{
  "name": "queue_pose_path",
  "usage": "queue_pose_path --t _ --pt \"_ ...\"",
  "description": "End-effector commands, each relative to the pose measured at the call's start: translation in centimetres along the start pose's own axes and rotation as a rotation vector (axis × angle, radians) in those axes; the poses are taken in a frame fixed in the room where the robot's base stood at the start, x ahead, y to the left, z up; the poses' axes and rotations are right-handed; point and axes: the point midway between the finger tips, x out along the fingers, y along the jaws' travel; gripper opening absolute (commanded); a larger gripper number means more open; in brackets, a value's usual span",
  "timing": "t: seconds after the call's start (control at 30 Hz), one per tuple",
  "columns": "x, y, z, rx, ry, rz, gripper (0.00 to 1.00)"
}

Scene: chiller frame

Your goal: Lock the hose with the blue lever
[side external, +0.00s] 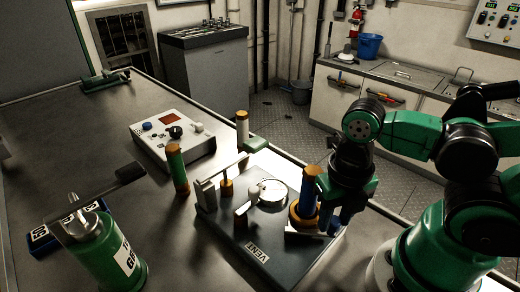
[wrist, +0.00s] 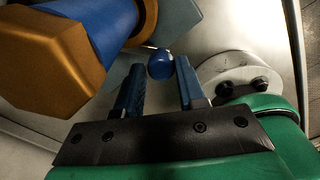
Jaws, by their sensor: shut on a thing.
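The blue hose (wrist: 97,22) with its large orange hex fitting (wrist: 50,50) fills the upper left of the wrist view. In the side view the hose (side external: 309,188) stands upright on its orange collar (side external: 303,214) at the right of the dark plate. The round blue knob of the lever (wrist: 160,65) sits between my fingertips in the wrist view, beside the fitting. My gripper (wrist: 161,68) is shut on this knob. In the side view my gripper (side external: 336,224) is low beside the collar and hides the knob. The rest of the lever is mostly hidden.
The dark plate (side external: 238,246) carries a round white gauge (side external: 268,193), a VENT label and small posts. A white control box (side external: 160,140), an orange-topped green cylinder (side external: 177,170) and a green canister (side external: 107,258) stand to the left.

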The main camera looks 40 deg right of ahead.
Motion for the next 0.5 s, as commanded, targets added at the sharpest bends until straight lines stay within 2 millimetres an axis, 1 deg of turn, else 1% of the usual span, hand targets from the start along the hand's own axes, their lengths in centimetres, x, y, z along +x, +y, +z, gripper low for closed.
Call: queue_pose_path --t 0.2,0.5 --pt "0.0 0.31 -0.66 -0.001 -0.001 0.003 0.29" --pt "-0.01 0.36 -0.74 0.0 -0.001 0.003 0.29"
